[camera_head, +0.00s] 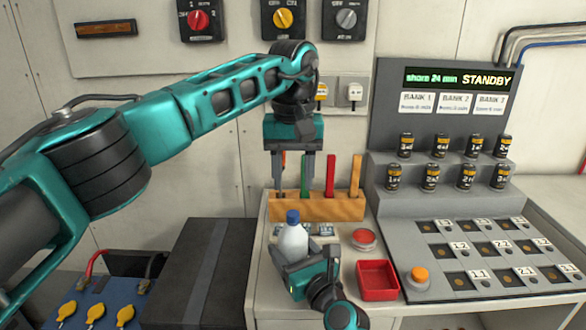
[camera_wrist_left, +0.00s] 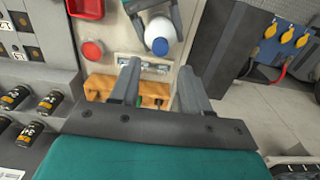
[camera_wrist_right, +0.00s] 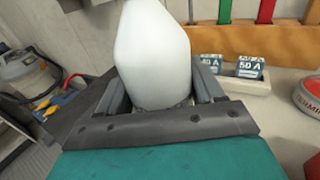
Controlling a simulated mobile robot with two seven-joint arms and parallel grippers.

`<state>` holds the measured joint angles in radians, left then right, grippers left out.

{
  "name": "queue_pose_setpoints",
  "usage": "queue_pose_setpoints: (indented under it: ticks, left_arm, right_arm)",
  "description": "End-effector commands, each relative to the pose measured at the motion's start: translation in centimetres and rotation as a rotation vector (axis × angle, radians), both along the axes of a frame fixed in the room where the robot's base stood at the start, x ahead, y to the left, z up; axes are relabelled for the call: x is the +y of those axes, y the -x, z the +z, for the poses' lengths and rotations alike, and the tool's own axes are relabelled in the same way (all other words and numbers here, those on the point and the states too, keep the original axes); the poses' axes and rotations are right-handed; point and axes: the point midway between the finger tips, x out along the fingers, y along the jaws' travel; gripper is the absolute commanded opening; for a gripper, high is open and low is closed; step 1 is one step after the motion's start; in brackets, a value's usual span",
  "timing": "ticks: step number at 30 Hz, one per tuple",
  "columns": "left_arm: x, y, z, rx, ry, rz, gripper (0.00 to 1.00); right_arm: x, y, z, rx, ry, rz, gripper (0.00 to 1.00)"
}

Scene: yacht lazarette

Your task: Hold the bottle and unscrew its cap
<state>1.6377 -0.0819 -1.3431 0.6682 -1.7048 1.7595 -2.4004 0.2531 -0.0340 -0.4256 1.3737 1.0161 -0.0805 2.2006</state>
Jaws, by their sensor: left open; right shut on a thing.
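A wooden block (camera_head: 335,207) holding coloured sticks stands behind the bottle. A red button (camera_head: 364,238) and a red tray (camera_head: 377,280) are to the right, then a grey console (camera_head: 455,255) with several batteries. A dark box (camera_head: 198,270) stands left of the counter.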

Motion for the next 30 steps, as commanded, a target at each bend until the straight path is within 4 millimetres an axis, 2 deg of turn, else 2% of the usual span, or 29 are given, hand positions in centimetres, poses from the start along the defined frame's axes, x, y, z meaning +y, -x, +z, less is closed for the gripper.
queue_pose_setpoints:
  ticks: [6, 12, 18, 25, 30]
  left_arm:
    - [0.1, 0.1, -3.6, 0.004, 0.0, 0.003, 0.46]
    - [0.1, 0.0, -6.1, 0.003, -0.001, 0.004, 0.46]
    - [0.0, 0.0, -7.0, 0.0, -0.001, 0.004, 0.46]
    - [0.1, 0.0, -7.0, 0.0, -0.001, 0.004, 0.45]
    - [0.1, 0.0, -7.0, 0.0, -0.001, 0.004, 0.29]
  right_arm:
    - [0.0, 0.0, -0.1, 0.001, 0.0, 0.0, 0.0]
    - [0.0, 0.0, -0.1, 0.001, 0.0, 0.0, 0.0]
    - [0.0, 0.0, -0.1, 0.001, 0.0, 0.0, 0.0]
    - [0.0, 0.0, -0.1, 0.001, 0.0, 0.0, 0.0]
    - [0.0, 0.0, -0.1, 0.001, 0.0, 0.0, 0.0]
